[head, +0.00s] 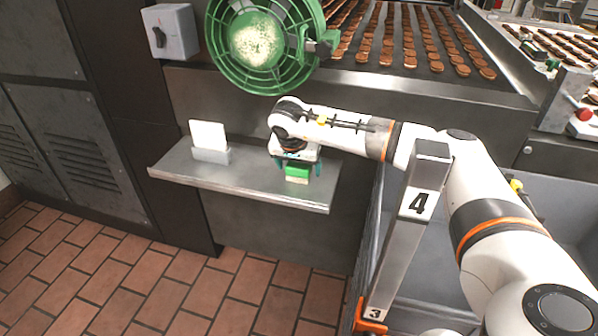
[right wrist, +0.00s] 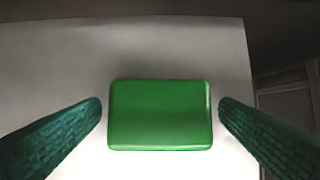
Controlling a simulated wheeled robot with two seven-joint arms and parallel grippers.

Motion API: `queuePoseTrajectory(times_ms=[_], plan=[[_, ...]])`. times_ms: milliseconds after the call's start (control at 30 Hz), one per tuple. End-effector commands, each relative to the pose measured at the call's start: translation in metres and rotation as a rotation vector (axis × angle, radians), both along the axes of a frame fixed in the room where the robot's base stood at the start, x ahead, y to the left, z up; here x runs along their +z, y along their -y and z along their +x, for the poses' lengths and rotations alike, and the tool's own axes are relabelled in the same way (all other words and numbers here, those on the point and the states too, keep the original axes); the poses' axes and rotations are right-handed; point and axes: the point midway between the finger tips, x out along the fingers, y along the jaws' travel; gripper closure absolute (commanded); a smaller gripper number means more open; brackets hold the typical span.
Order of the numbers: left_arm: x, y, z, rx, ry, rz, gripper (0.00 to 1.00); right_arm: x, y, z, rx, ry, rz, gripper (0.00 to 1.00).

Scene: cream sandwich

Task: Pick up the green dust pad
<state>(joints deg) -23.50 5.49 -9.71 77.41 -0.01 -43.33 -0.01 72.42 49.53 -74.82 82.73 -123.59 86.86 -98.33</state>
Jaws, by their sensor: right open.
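The green dust pad (head: 297,172) lies on the metal shelf (head: 240,186), near its right end. It has a green top and a pale lower edge. My right gripper (head: 299,168) is over it, pointing down, with one finger at each side. In the right wrist view the pad (right wrist: 160,115) sits between the two dark green fingertips of the gripper (right wrist: 160,118). A small gap shows on both sides, so the fingers do not touch it. My left gripper is not in view.
A white card in a holder (head: 210,150) stands on the shelf to the left. A green round fan (head: 258,45) hangs above, beside a grey switch box (head: 170,31). Conveyors with rows of brown cookies (head: 420,45) run behind. A grey bin (head: 420,270) stands at right.

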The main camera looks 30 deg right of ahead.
Motion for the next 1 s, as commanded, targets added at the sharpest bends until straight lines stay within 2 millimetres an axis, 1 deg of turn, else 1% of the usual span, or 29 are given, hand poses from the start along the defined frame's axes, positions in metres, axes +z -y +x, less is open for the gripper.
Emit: queuePoseTrajectory(times_ms=[33, 133, 233, 367, 400, 467, 500, 667, 700, 1000], plan=[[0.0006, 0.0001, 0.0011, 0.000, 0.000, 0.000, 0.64, -0.0067, 0.0026, 0.0019, -0.002, 0.001, 0.000, 0.15], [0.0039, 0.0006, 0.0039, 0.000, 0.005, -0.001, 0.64, -0.0133, 0.0052, 0.0036, -0.002, 0.001, -0.001, 0.15], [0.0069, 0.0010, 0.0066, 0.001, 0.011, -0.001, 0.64, -0.0146, 0.0057, 0.0043, -0.001, 0.002, -0.001, 0.15], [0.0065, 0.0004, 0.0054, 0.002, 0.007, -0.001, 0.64, -0.0142, 0.0056, 0.0043, -0.001, 0.002, -0.001, 0.15], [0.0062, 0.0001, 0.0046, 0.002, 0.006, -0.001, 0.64, -0.0141, 0.0056, 0.0042, -0.001, 0.002, -0.001, 0.19], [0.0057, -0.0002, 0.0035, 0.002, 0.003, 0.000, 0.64, -0.0140, 0.0056, 0.0042, -0.001, 0.002, -0.001, 0.29], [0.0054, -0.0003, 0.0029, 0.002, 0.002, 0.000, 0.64, -0.0139, 0.0056, 0.0042, -0.001, 0.002, -0.001, 0.35], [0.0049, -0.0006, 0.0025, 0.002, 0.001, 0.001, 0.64, -0.0138, 0.0056, 0.0042, -0.001, 0.003, 0.000, 0.61], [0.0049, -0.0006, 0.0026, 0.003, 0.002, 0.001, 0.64, -0.0136, 0.0057, 0.0043, -0.001, 0.003, 0.000, 0.64], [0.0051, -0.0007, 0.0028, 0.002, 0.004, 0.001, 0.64, -0.0109, 0.0049, 0.0039, -0.001, 0.003, 0.000, 0.64]])
